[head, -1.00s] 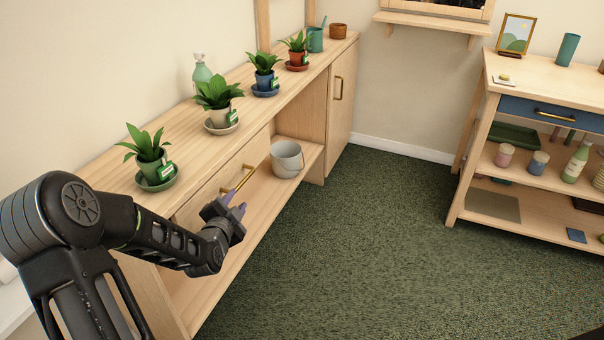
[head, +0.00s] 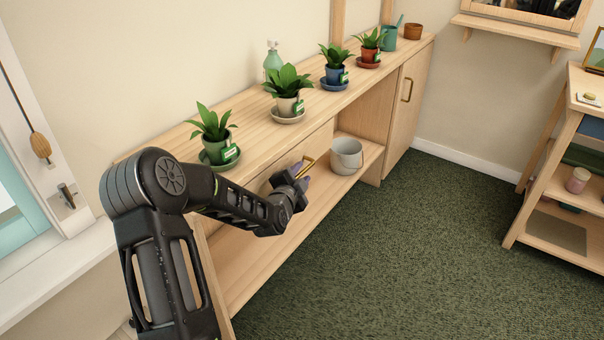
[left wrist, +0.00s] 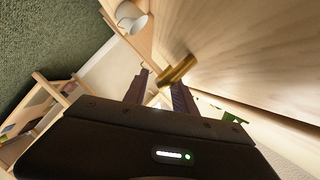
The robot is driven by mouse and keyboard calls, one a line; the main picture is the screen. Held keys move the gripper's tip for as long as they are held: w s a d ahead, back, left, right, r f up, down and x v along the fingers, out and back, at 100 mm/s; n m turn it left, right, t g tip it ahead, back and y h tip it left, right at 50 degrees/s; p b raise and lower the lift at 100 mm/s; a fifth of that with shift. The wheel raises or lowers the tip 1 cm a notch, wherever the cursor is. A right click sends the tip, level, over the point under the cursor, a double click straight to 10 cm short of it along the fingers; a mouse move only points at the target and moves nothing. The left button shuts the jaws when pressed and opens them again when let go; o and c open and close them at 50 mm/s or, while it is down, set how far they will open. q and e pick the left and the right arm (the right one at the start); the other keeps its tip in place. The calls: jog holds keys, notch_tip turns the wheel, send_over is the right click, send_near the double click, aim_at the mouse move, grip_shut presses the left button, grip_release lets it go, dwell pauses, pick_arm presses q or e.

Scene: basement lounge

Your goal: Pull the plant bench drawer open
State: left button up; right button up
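The plant bench (head: 243,119) is a long pale wood bench along the wall. Its drawer (head: 318,142) has a plain wooden front and looks shut. The drawer's brass bar handle (head: 309,161) also shows in the left wrist view (left wrist: 178,69). My left gripper (head: 301,174) is at the handle, partly covering it and the drawer front. In the left wrist view its two fingers (left wrist: 157,84) are apart, with the handle's near end at the fingertips. I cannot tell whether they touch it. My right gripper is out of view.
Several potted plants (head: 288,105) and a pump bottle (head: 272,62) stand on the bench top. A grey bucket (head: 346,157) sits on the shelf below. A cabinet door (head: 408,100) closes the far end. Green carpet (head: 400,250) is clear up to the shelf unit (head: 515,226) at right.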

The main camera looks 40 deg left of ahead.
pick_arm(q)
jog(key=shift+w+a+f, duration=0.15)
jog(key=shift+w+a, duration=0.1)
jog(key=shift+w, duration=0.35)
grip_shut()
dwell(1.1)
